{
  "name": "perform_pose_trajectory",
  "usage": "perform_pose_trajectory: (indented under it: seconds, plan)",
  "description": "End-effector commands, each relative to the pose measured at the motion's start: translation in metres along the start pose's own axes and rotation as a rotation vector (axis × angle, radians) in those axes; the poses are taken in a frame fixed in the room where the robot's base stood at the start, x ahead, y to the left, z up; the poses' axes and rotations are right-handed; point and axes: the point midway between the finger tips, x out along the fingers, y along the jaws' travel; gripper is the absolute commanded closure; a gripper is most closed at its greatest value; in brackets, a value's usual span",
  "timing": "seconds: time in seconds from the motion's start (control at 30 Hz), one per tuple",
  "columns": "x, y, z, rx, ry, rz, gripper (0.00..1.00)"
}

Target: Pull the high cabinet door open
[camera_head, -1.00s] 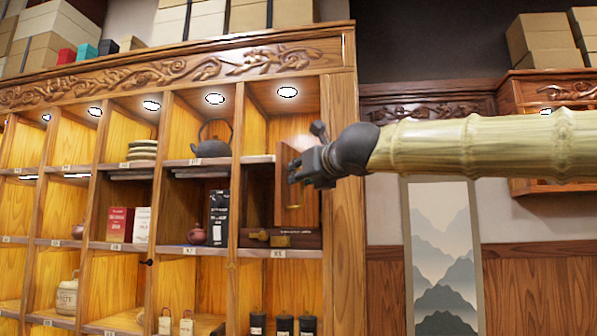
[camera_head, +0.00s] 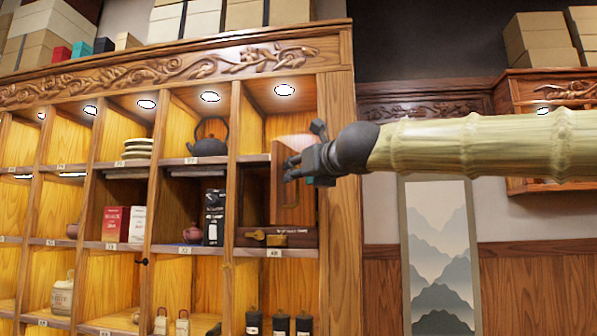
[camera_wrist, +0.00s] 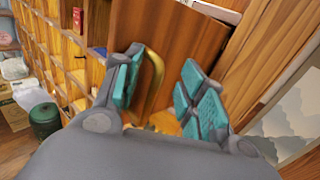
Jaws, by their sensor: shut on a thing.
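The high cabinet door (camera_head: 288,207) is a small brown wooden panel in the right column of the shelf unit. It stands at an angle to its compartment, partly open. My gripper (camera_head: 296,166) is in front of it and hides part of its face. In the wrist view the door (camera_wrist: 170,30) is a dark brown board beyond the fingers. Its curved brass handle (camera_wrist: 154,82) runs between the two teal-padded fingers of my gripper (camera_wrist: 162,88), close against the left pad.
A dark box (camera_head: 300,238) lies in the compartment near the door's bottom. A black kettle (camera_head: 209,140) and stacked plates (camera_head: 138,148) stand on shelves to the left. The cabinet's right post (camera_head: 340,230) and a hanging scroll (camera_head: 440,250) are to the right.

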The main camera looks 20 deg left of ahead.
Motion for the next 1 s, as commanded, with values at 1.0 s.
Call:
perform_pose_trajectory:
  seconds: [1.0]
  plan:
    - [-0.121,0.005,0.002,-0.002,-0.002,0.001,0.69]
